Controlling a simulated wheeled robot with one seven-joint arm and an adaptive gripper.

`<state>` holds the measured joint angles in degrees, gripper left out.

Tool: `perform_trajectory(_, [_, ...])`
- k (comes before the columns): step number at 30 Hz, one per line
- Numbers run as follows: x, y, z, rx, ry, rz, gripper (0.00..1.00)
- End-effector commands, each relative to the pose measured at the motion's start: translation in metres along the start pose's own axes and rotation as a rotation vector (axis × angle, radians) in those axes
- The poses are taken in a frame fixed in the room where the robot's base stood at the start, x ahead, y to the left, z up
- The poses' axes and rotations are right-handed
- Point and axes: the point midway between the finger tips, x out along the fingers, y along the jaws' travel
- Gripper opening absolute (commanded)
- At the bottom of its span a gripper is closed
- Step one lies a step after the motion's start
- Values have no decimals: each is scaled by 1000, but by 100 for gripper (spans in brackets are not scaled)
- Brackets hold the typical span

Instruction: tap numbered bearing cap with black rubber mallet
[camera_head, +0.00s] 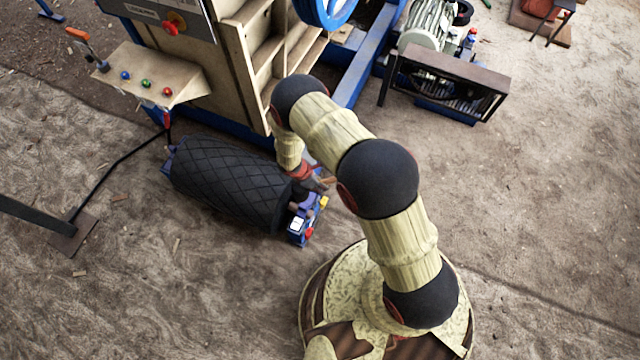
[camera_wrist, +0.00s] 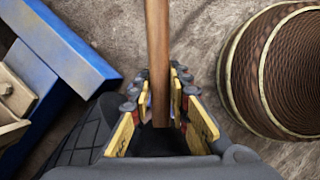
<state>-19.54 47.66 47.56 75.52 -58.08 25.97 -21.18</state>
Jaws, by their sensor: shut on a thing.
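My gripper (camera_wrist: 160,90) is shut on a brown wooden handle (camera_wrist: 157,45), taken to be the mallet's. The handle runs up out of the wrist view between the yellow finger pads. A small piece of it shows beside my gripper in the head view (camera_head: 328,181). I cannot make out the black rubber head. My gripper (camera_head: 314,182) is above the right end of the large black roller (camera_head: 230,178).
The crusher's tan body (camera_head: 248,70) and blue frame (camera_head: 362,66) stand behind the roller. A control ledge (camera_head: 150,78) with coloured buttons is at upper left. A motor (camera_head: 428,24) and dark box (camera_head: 452,80) stand at upper right. The dirt floor at right is clear.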

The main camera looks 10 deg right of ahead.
Motion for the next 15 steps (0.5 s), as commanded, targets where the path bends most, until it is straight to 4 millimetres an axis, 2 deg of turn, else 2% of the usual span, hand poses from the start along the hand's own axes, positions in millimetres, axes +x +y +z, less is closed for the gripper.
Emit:
perform_trajectory(10, [0,1,0,-1,3,-4,0])
perform_trajectory(15, [22,0,-9,-1,3,-5,0])
